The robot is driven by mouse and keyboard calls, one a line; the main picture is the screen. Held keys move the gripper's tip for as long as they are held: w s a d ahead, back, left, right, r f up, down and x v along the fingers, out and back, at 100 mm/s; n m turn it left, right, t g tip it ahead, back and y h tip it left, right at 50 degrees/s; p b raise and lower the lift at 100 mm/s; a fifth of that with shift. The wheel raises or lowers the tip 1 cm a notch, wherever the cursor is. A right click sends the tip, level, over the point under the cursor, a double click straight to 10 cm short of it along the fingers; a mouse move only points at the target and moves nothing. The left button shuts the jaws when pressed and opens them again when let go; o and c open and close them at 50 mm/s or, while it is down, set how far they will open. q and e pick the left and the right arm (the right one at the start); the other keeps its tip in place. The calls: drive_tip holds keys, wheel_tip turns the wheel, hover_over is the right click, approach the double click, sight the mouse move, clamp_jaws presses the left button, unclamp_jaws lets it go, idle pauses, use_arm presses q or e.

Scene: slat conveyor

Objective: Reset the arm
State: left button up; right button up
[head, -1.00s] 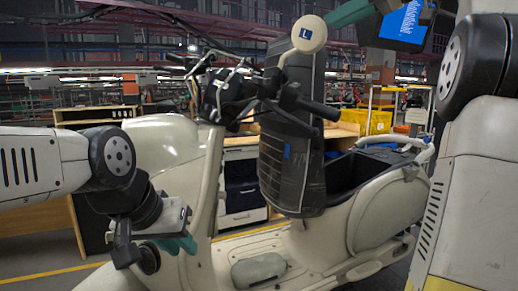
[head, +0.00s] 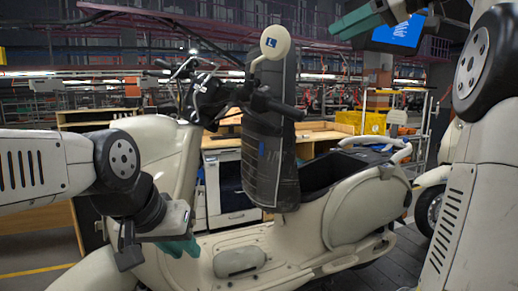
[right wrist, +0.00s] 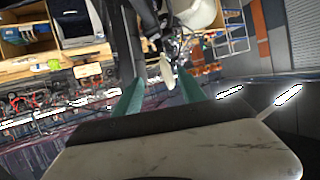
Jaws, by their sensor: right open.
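My right arm comes in at the right of the head view, raised. Its gripper's teal fingers (head: 355,22) show at the top right, in front of a blue screen. In the right wrist view the two fingers of my right gripper (right wrist: 160,92) stand apart with nothing held between them. My left arm comes in from the left; its gripper (head: 180,246) is low, in front of the scooter's front part. Its teal fingers overlap in this view, so their opening is unclear. The cream scooter (head: 360,217) stands upright behind both arms.
A dark upright padded part (head: 262,165) rises from the scooter behind its handlebar. A round mirror marked L (head: 275,42) sticks up from the handlebar. Workbenches (head: 325,132) and a yellow bin (head: 360,121) stand behind. Dark slatted floor (head: 400,262) shows at the lower right.

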drive_tip(key=s+a+f+m+g+h, duration=0.1)
drive_tip(key=s+f, duration=0.5)
drive_tip(key=f, duration=0.8)
drive_tip(key=s+a+f+m+h, duration=0.3)
drive_tip(key=s+f, duration=0.4)
drive_tip(key=f, duration=0.7)
drive_tip(key=s+a+f+m+g+h, duration=0.1)
drive_tip(key=s+f+m+h, duration=0.3)
drive_tip(key=f, duration=1)
drive_tip(key=shift+s+a+f+m+g+h, duration=0.35)
drive_tip(key=shift+s+a+m, duration=0.25)
drive_tip(key=shift+s, duration=0.55)
drive_tip(key=shift+c, duration=0.2)
